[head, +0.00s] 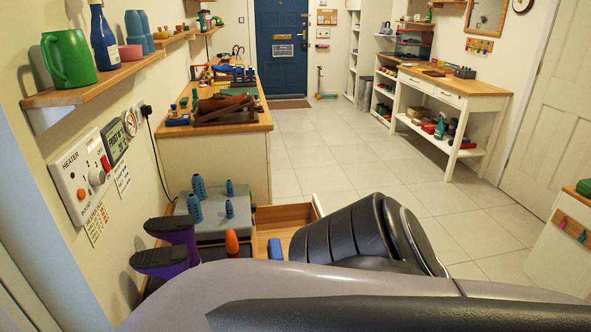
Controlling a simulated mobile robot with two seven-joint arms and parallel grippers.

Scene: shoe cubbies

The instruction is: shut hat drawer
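An open drawer (284,215) with a light wood interior sticks out to the right from a low unit with a grey top (207,226). Only its far part shows, with a pale edge at its right end. A blue item (275,247) lies in it. I see no label that tells whether this is the hat drawer. My grey and black arm fills the foreground and hides the near part of the drawer and most of its front. Neither of my grippers can be seen.
Blue pegs (199,186) stand on the unit; purple boots (165,262) and an orange-topped item (232,243) are nearer. A wooden-topped counter (260,121) stands behind. Open tiled floor (390,170) lies to the right, before a white bench (452,101).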

